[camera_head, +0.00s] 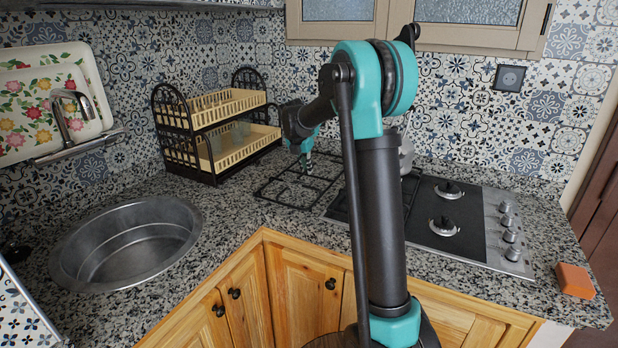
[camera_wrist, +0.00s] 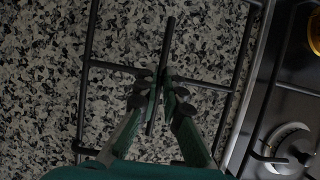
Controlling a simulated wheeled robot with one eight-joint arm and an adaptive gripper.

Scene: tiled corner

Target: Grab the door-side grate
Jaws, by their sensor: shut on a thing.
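A black wire grate (camera_head: 285,206) lies over the granite counter just left of the hob, in front of the dish rack. In the wrist view the grate (camera_wrist: 87,70) fills the middle as a frame with crossing bars. My gripper (camera_head: 307,165) reaches down to it from above. In the wrist view my gripper (camera_wrist: 157,88) is shut on the grate's middle bar near the crossing. I cannot tell whether the grate touches the counter or hangs just above it. The hob (camera_head: 468,205) is to the right, with part of it hidden behind my arm.
A two-tier dish rack (camera_head: 215,105) stands close behind the grate. A round sink (camera_head: 130,245) is at left. A grey metal object (camera_head: 406,153) on the hob is partly hidden by my arm. An orange block (camera_head: 575,280) sits at the counter's right end. Bare counter lies between sink and grate.

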